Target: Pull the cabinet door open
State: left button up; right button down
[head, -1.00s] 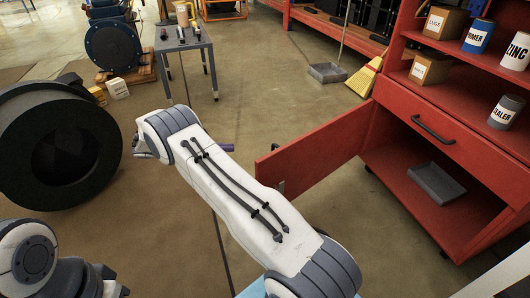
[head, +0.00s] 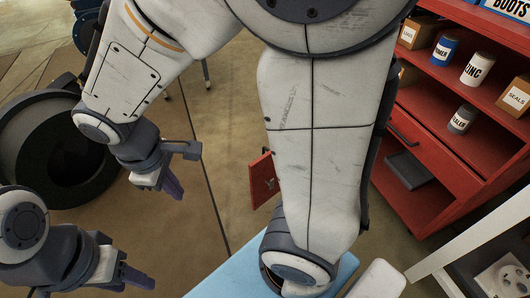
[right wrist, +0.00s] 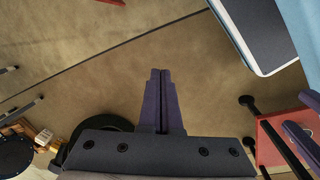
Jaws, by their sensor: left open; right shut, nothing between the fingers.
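The red cabinet (head: 458,130) stands at the right in the head view. Its door (head: 262,180) is swung out to the left, and my right arm hides most of it. A dark tray (head: 408,170) shows inside the open lower compartment. My right gripper (head: 172,184) is shut and empty, left of the door and apart from it in the picture. Its purple fingers (right wrist: 160,100) meet in the right wrist view over bare floor. My left gripper (head: 125,277) is open and empty at the lower left.
Cans and boxes stand on the cabinet's upper shelves, including a blue can (head: 444,50). A large dark ring-shaped part (head: 25,150) lies at the left. A white frame (head: 455,262) is at the lower right. Floor between my grippers and the door is clear.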

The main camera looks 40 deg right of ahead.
jog(key=w+d+t+p, duration=0.3)
jog(key=w+d+p, duration=0.1)
jog(key=w+d, duration=0.8)
jog(key=d+f+n+p, duration=0.3)
jog(key=d+f, duration=0.1)
jog(key=d, duration=1)
jog(key=s+d+f+n+t+y+p, duration=0.1)
jog(key=s+d+f+n+y+p, duration=0.15)
jog(key=s+d+f, duration=0.45)
jog(key=s+f+n+t+y+p, duration=0.15)
jog(key=s+f+y, duration=0.25)
jog(key=s, duration=0.4)
jog(key=b, duration=0.6)
send_near(258, 171)
jog(key=shift+n+h, duration=0.25)
jog(key=shift+n, duration=0.15)
jog(key=x, duration=0.4)
jog(key=shift+a, duration=0.3)
jog(key=shift+w, duration=0.1)
